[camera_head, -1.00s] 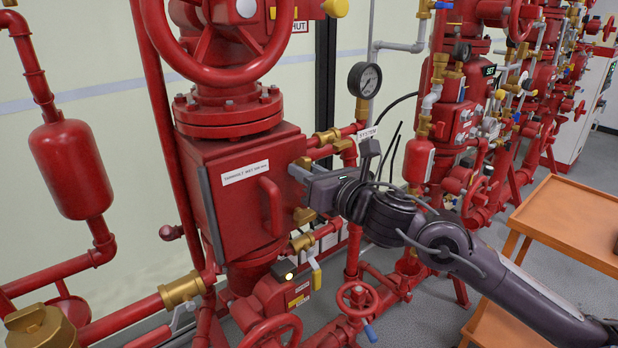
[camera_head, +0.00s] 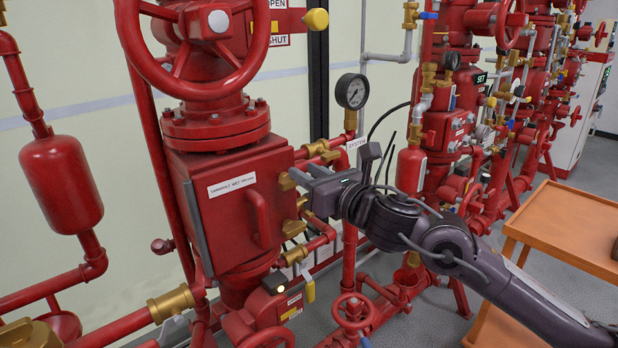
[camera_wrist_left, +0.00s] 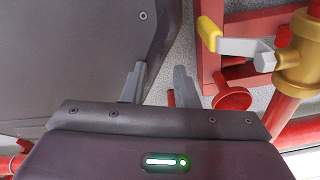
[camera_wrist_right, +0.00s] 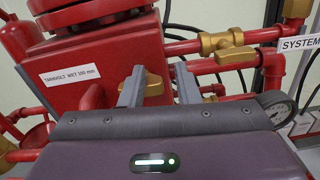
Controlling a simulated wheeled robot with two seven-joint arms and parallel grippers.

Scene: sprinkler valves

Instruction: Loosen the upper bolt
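The red valve box (camera_head: 225,215) carries brass bolts on its right side. The upper bolt (camera_head: 286,181) is just left of my right gripper's fingertips (camera_head: 302,180). A lower brass bolt (camera_head: 292,229) shows below. In the right wrist view, the upper bolt (camera_wrist_right: 153,85) appears between the two grey fingers (camera_wrist_right: 160,80), partly behind the left one. The fingers are apart, and I see no clear contact with the bolt. My left gripper (camera_wrist_left: 158,78) shows only in the left wrist view, with its fingers apart and nothing between them.
A pressure gauge (camera_head: 352,91) and red pipes with brass fittings (camera_wrist_right: 225,45) stand right of the box. A red handwheel (camera_head: 353,309) sits low in front. An orange cart (camera_head: 565,230) is at the right. A yellow-handled lever (camera_wrist_left: 209,34) is near my left gripper.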

